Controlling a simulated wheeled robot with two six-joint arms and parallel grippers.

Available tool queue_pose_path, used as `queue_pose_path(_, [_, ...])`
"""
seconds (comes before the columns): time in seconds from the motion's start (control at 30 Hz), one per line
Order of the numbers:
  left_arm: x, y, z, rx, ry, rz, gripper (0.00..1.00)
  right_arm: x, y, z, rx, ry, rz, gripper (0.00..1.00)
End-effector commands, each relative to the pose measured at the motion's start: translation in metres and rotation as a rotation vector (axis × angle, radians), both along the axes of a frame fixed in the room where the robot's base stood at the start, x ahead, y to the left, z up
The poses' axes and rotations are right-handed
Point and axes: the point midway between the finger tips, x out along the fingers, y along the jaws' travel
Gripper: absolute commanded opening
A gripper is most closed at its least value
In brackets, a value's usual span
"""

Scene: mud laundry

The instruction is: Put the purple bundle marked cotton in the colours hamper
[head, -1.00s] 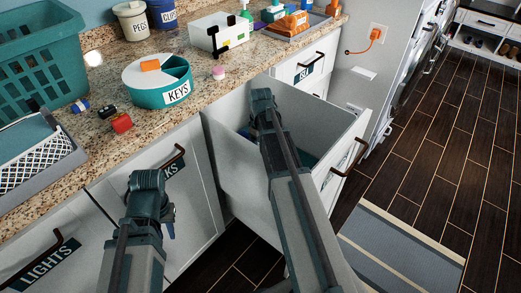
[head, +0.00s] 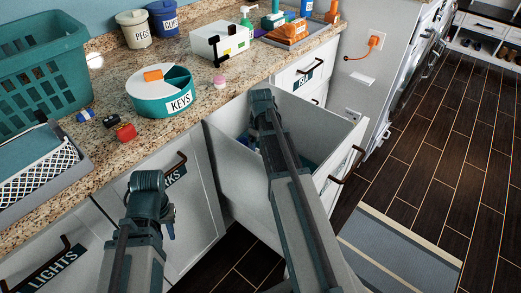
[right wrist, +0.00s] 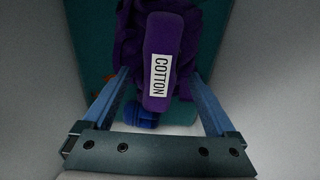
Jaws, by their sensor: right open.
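The purple bundle (right wrist: 172,55) with a white COTTON label lies on other purple cloth in the right wrist view. My right gripper (right wrist: 158,76) is open above it, one finger to each side. I cannot tell whether the fingers touch it. In the head view my right arm reaches over the open white drawer (head: 308,111), and its gripper is hidden. Blue and teal show inside the drawer. My left gripper (head: 168,222) is in front of the cabinet doors; its jaws are not clear. I see no label reading colours.
Cabinet fronts carry labels LIGHTS (head: 48,272) and one ending in KS (head: 176,174). The granite counter (head: 105,160) holds a teal basket (head: 40,75), a KEYS tub (head: 155,98), a white box (head: 222,40) and small items. A striped rug (head: 400,250) lies on the floor at right.

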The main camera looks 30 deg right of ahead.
Motion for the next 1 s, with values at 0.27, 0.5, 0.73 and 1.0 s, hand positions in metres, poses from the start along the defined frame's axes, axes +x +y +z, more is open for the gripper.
queue_pose_path(0.27, [0.0,0.0,0.05,0.0,0.0,0.0,0.27,0.0,0.0,0.05,0.0,0.0,0.0,0.92])
queue_pose_path(0.5, [0.0,0.0,0.083,0.0,0.0,0.0,0.27,0.0,0.0,0.083,0.0,0.0,0.0,0.92])
queue_pose_path(0.73, [0.0,0.0,0.093,0.0,0.0,0.0,0.27,0.0,0.0,0.093,0.0,0.0,0.0,0.92])
queue_pose_path(1.0, [0.0,0.0,0.092,0.0,0.0,0.0,0.27,0.0,0.0,0.092,0.0,0.0,0.0,0.92])
